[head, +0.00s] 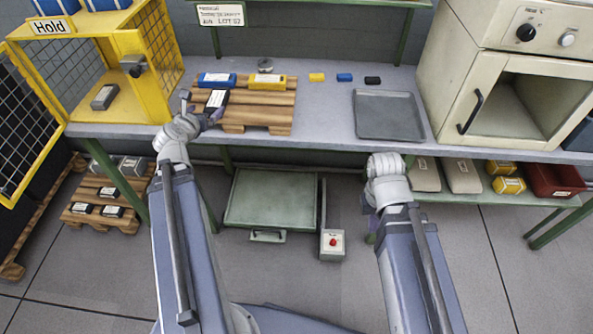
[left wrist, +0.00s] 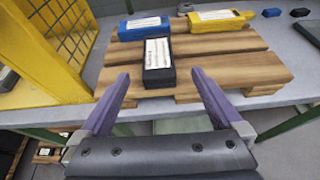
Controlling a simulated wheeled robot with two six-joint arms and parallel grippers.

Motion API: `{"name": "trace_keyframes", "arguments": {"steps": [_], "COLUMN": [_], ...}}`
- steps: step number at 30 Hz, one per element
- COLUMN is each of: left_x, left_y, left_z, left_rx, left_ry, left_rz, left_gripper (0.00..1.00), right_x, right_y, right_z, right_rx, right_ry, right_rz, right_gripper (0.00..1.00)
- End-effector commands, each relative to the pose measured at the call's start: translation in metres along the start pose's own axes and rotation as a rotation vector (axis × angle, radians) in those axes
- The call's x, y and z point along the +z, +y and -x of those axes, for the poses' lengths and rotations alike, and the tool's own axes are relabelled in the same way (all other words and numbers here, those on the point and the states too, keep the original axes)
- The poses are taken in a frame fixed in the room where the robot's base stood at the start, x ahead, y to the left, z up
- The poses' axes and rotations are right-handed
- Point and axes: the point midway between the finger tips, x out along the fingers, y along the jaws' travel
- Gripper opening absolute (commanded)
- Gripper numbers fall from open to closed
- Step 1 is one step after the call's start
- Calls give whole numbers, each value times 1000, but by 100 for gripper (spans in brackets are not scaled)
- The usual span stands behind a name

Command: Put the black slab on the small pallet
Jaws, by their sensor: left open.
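The black slab (head: 216,98) has a white label and lies on the small wooden pallet (head: 276,115) on the bench, at its left front. In the left wrist view the black slab (left wrist: 158,76) lies flat on the pallet boards (left wrist: 225,78), with its near end around the front board. My left gripper (head: 201,106) is open at the pallet's front left; its fingers stand either side of the slab's near end in the left wrist view (left wrist: 160,76), apart from it. My right gripper (head: 371,225) hangs at the bench's front edge; its fingers are mostly hidden.
A yellow cage (head: 128,97) stands left, a grey tray (head: 389,117) and an oven (head: 511,95) right.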

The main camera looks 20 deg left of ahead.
Motion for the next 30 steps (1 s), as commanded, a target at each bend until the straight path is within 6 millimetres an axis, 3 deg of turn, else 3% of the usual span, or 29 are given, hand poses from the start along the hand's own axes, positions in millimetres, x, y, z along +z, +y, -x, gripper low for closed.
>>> {"name": "trace_keyframes", "arguments": {"steps": [2, 4, 8, 9, 15, 19, 24, 25, 30], "left_x": [-4, -13, -44, -56, -114, -153, -186, -190, -202], "left_y": [-23, -60, -152, -177, -281, -330, -361, -364, -372], "left_z": [-5, -11, -12, -9, 27, 66, 115, 122, 149], "left_rx": [-48, -128, -365, -444, -861, -1190, -1607, 1614, 1507], "left_ry": [27, 71, 150, 164, 143, 45, -154, 183, 275], "left_rz": [-96, -270, -759, -914, -1664, -2160, -2656, 2625, 2274], "left_gripper": [100, 100, 100, 100, 100, 100, 100, 100, 100], "right_x": [0, 0, 0, 0, 0, 0, 0, 0, 0], "right_y": [0, 0, 0, 0, 0, 0, 0, 0, 0], "right_z": [0, 0, 0, 0, 0, 0, 0, 0, 0], "right_rx": [0, 0, 0, 0, 0, 0, 0, 0, 0], "right_ry": [0, 0, 0, 0, 0, 0, 0, 0, 0], "right_rz": [0, 0, 0, 0, 0, 0, 0, 0, 0], "right_gripper": [0, 0, 0, 0, 0, 0, 0, 0, 0]}}
